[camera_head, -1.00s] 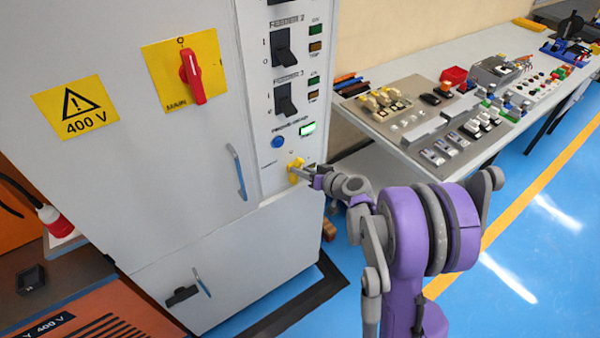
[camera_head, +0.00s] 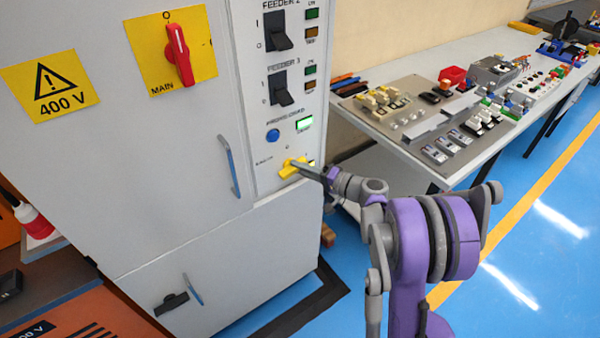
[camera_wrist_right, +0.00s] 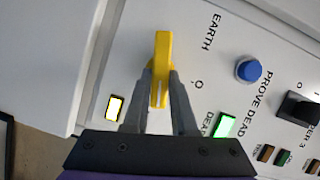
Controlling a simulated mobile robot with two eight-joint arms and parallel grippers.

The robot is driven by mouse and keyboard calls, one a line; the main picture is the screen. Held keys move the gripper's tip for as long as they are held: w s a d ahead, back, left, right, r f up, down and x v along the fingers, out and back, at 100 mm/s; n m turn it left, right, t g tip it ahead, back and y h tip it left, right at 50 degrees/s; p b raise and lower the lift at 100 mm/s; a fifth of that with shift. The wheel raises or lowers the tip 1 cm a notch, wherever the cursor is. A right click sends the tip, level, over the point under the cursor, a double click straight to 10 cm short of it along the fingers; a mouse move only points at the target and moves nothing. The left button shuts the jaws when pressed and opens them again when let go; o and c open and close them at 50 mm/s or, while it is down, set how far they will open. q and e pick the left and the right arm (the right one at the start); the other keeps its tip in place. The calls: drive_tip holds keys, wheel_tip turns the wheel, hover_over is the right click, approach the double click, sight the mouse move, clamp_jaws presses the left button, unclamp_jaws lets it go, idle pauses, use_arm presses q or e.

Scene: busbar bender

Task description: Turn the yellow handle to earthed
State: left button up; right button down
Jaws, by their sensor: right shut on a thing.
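The yellow handle (camera_head: 289,169) is on the lower part of the grey cabinet's control strip, below the blue button (camera_head: 273,135). In the head view it slants from lower left to upper right. My right gripper (camera_head: 301,165) reaches it from the right. In the right wrist view, the two fingers (camera_wrist_right: 160,90) are shut on the sides of the yellow handle (camera_wrist_right: 162,60). The EARTH label (camera_wrist_right: 211,31) and a 0 mark (camera_wrist_right: 198,85) lie beside the handle, which stands upright in that picture, crosswise to the 0 mark. My left gripper is not in view.
A lit yellowish lamp (camera_wrist_right: 114,107) is close to the fingers; a lit green lamp (camera_wrist_right: 224,124) is on the other side. A red main switch (camera_head: 179,55), black feeder switches (camera_head: 278,89) and a door handle (camera_head: 229,166) are nearby. A workbench (camera_head: 440,170) stands right.

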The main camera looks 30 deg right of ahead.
drive_tip(key=shift+f+m+t+y+b, duration=0.25)
drive_tip(key=shift+m+t+y+b, duration=0.2)
drive_tip(key=shift+m+b, duration=0.65)
drive_tip(key=shift+m, duration=0.3)
drive_tip(key=c, duration=0.7)
unclamp_jaws()
drive_tip(key=v, duration=1.1)
drive_tip(key=shift+a, duration=0.1)
